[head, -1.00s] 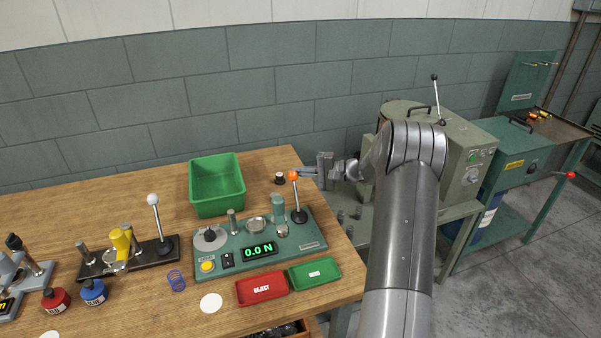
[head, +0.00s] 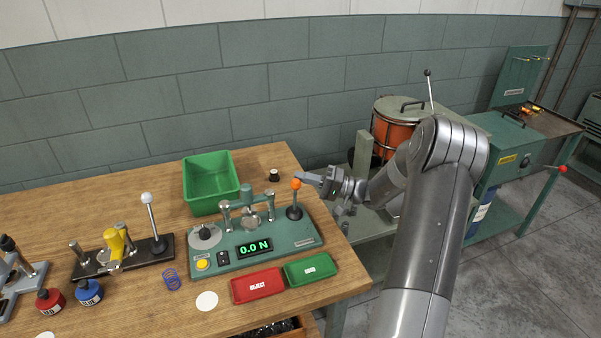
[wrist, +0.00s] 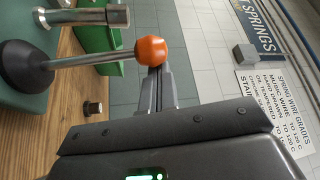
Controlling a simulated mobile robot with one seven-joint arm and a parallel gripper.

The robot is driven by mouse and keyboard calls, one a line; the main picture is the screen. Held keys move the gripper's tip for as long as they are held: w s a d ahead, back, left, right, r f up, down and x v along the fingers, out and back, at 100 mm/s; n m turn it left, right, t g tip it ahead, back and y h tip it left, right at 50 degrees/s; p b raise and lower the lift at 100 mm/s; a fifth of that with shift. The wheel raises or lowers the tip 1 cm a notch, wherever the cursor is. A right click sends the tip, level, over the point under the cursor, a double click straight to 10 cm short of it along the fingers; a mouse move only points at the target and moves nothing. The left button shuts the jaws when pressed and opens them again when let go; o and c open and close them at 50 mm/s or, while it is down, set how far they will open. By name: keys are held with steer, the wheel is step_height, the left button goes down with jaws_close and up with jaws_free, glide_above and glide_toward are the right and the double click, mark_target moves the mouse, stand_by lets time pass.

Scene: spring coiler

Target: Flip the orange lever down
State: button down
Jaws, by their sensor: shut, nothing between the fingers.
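The orange lever (head: 296,184) is an orange ball on a metal rod with a black base, at the right end of the green test fixture (head: 290,238). In the head view it stands nearly upright. In the wrist view the orange ball (wrist: 151,51) is right at the tips of my gripper (wrist: 157,72), and its rod runs left to the black base. My gripper (head: 304,178) is shut and empty, with its fingertips at the ball from the right. They look to be touching it, but I cannot be sure. The fixture's display reads 0.0 N.
A green bin (head: 211,207) stands behind the fixture. A red tray (head: 257,286) and a green tray (head: 311,268) lie in front. A small dark knob (head: 273,176) sits behind the lever. A white-balled lever (head: 147,199) stands to the left.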

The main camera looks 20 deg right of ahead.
steer(key=shift+s+f, duration=0.2)
steer(key=shift+s, duration=0.6)
steer(key=shift+s+f, duration=0.2)
steer(key=shift+s, duration=0.6)
steer(key=shift+s+f, duration=0.2)
steer(key=shift+s, duration=0.6)
steer(key=shift+s+f, duration=0.1)
steer(key=shift+w+d+r, duration=0.1)
steer(key=shift+w+r, duration=0.25)
steer(key=shift+r, duration=0.05)
glide_toward(298, 186)
steer(key=d, duration=0.1)
steer(key=w+d, duration=0.2)
steer(key=shift+d, duration=0.4)
